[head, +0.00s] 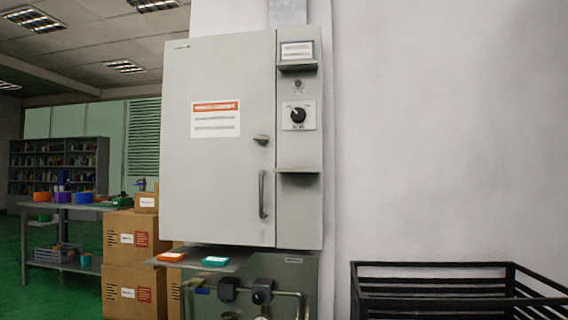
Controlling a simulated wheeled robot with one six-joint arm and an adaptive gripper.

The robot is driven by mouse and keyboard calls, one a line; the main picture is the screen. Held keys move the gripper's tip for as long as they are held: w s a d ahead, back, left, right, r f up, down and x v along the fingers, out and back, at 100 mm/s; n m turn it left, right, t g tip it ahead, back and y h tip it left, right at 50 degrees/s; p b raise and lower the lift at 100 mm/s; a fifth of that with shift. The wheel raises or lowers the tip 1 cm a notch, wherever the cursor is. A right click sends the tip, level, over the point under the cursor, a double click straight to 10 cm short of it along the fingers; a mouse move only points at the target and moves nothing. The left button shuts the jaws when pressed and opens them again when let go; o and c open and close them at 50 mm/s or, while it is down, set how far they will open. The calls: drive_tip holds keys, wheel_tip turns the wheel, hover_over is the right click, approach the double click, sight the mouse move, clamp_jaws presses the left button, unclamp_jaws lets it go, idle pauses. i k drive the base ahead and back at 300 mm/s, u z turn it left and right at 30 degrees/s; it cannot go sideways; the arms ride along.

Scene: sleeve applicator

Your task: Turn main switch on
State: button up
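A black rotary switch knob (298,115) sits on a pale plate on the narrow right-hand panel of a grey cabinet (220,200). The markings around the knob are too small to read. Above the knob are a small round button or lamp (298,85) and a white label or display (297,51). The cabinet door is shut, with a small latch (261,139) and a vertical handle (263,194). My gripper is not in view.
A shelf under the cabinet holds an orange tray (171,257) and a teal tray (215,261), with pipes and valves (262,291) below. A black metal crate (435,265) stands at lower right. Cardboard boxes (135,240) and a workbench (70,207) are at left.

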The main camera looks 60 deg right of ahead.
sight(298, 115)
drive_tip(key=k, duration=0.45)
drive_tip(key=z, duration=0.75)
drive_tip(key=i, duration=0.15)
drive_tip(key=z, duration=1.05)
